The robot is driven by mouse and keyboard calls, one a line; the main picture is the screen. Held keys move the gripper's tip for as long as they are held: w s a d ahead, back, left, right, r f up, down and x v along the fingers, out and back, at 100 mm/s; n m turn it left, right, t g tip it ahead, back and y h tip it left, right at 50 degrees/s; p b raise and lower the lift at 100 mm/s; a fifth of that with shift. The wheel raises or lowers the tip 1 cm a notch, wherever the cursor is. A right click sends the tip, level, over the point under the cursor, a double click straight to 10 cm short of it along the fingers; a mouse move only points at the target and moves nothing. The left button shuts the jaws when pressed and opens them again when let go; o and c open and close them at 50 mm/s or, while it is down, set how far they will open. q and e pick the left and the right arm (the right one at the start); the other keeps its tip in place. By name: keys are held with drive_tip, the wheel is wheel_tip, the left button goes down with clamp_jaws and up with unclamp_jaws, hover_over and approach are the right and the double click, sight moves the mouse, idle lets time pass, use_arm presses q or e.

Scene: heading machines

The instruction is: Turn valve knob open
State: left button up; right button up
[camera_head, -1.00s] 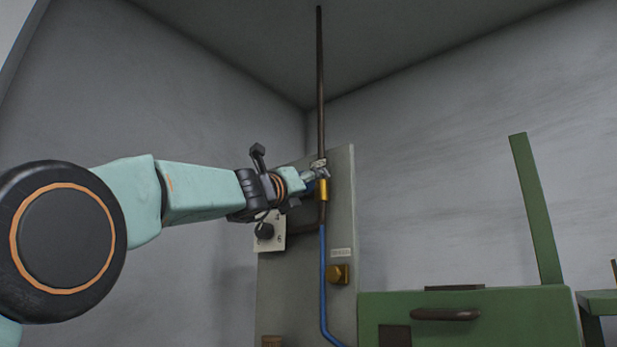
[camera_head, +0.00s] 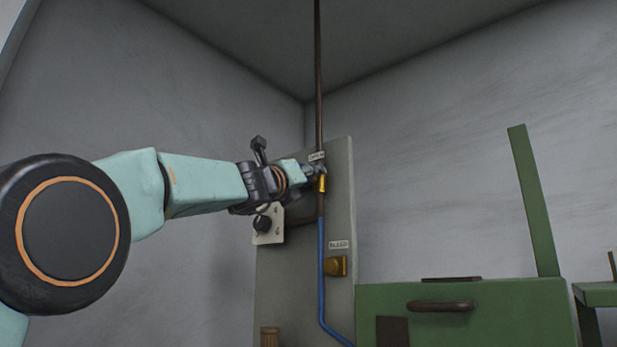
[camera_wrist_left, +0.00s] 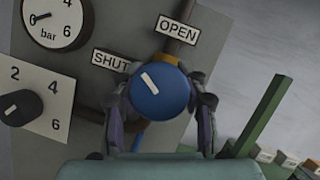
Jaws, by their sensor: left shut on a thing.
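The valve knob is a round blue knob (camera_wrist_left: 160,92) with a white line, seen in the left wrist view. The line slants to the upper left, toward the SHUT label (camera_wrist_left: 110,60); the OPEN label (camera_wrist_left: 178,28) is above and to the right. My left gripper (camera_wrist_left: 160,104) has a finger on each side of the knob and is shut on it. In the head view, my left gripper (camera_head: 318,172) is at the brass valve body (camera_head: 322,184) on the dark pipe, and the knob is largely hidden. My right gripper is not in view.
A grey panel (camera_head: 286,290) carries the pipe, a blue hose (camera_head: 322,270), a brass BLEED fitting (camera_head: 337,265) and a dial knob (camera_head: 263,223). A pressure gauge (camera_wrist_left: 48,22) shows in the wrist view. A green machine (camera_head: 500,315) stands to the right.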

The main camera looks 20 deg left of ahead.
use_arm(q)
drive_tip(key=shift+c, duration=0.8)
drive_tip(key=shift+m, duration=0.6)
drive_tip(key=m+h, duration=0.2)
drive_tip(key=shift+a+m, duration=0.1)
drive_tip(key=shift+m, duration=0.3)
drive_tip(key=shift+r+m+g+h, duration=0.1)
drive_tip(key=shift+m+g+h, duration=0.45)
drive_tip(key=shift+m, duration=1)
drive_tip(key=shift+r+m+g+h, duration=0.15)
drive_tip(key=shift+m+h, duration=0.7)
drive_tip(key=shift+m, duration=0.7)
drive_tip(key=shift+f, duration=0.15)
drive_tip(key=o, duration=1.3)
drive_tip(key=shift+f, duration=0.1)
